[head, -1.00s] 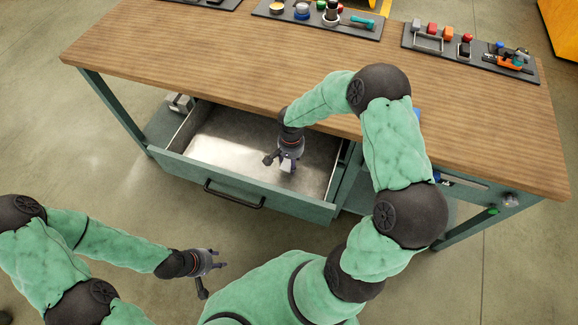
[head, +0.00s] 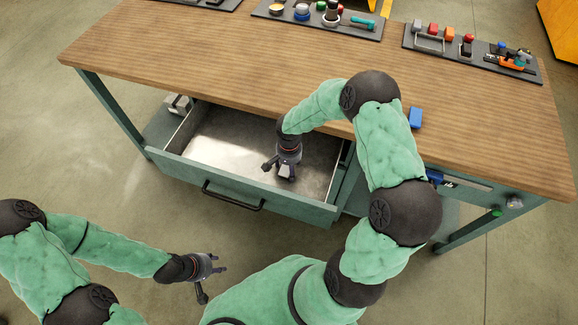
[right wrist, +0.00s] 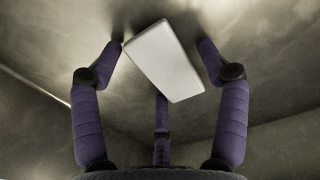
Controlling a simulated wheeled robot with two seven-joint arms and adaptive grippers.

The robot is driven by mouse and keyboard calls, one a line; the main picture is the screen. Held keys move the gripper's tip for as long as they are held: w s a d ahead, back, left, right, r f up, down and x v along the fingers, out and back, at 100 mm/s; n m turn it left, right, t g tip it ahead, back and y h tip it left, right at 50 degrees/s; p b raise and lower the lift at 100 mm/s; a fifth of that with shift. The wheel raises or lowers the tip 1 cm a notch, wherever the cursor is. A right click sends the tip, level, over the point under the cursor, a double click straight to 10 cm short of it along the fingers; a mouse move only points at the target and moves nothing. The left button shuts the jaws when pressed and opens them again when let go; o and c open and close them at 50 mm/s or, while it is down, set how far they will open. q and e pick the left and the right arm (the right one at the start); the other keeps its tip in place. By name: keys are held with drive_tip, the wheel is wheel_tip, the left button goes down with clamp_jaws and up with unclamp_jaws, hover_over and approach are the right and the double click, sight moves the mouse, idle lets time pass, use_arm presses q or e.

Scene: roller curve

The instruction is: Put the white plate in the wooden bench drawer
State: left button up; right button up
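The white plate (right wrist: 163,60) is a small pale rectangular block in the right wrist view. It lies between the spread fingers, with a gap to the right finger; its left corner is close to the left fingertip, and I cannot tell if they touch. In the head view the plate (head: 286,172) is a small pale patch under my right gripper (head: 280,168), which is open and low inside the drawer. The wooden bench drawer (head: 240,196) is pulled out, with a bare metal floor. My left gripper (head: 215,283) is open and empty, left of my base.
The wooden bench top (head: 230,75) is mostly clear. A blue block (head: 415,117) lies near its front edge, beside my right arm. Dark trays with small parts (head: 320,20) stand along the back. The drawer's left half is free.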

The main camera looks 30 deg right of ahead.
drive_tip(key=shift+r, duration=0.1)
drive_tip(key=shift+r+p, duration=0.15)
drive_tip(key=shift+p, duration=0.15)
wheel_tip(320, 180, up, 12)
drive_tip(key=p, duration=0.3)
drive_tip(key=shift+p, duration=0.4)
idle(1.0)
